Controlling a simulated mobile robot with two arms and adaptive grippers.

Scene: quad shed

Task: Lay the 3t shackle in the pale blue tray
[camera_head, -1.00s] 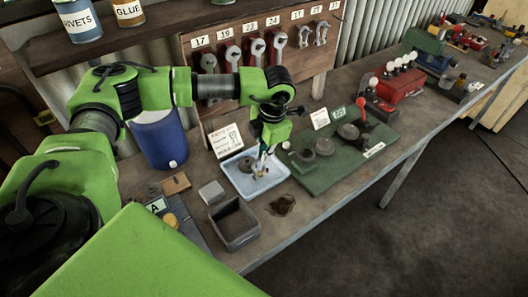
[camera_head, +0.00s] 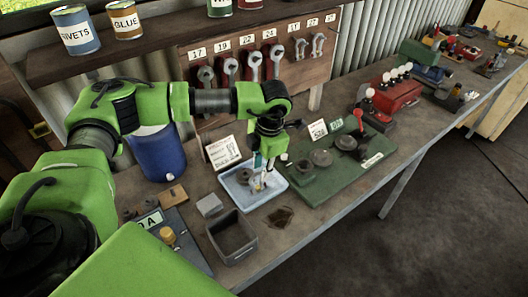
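The pale blue tray (camera_head: 283,187) lies on the bench in the middle of the view. My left gripper (camera_head: 262,181) points down into it, with its fingertips low over the tray floor. Small grey metal pieces (camera_head: 244,177) show in the tray beside and behind the fingers. I cannot make out which of them is the 3t shackle, or whether the fingers touch or hold one. On the board, shackles hang below the first two of the right-hand labels (camera_head: 300,48), and the peg place under the last label looks bare. My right gripper is out of view.
A green board (camera_head: 330,180) with round metal parts and a red-knobbed lever lies right of the tray. A dark open box (camera_head: 232,238) and a grey block (camera_head: 210,205) stand in front left. A blue drum (camera_head: 160,155) and a propped card (camera_head: 223,152) stand behind.

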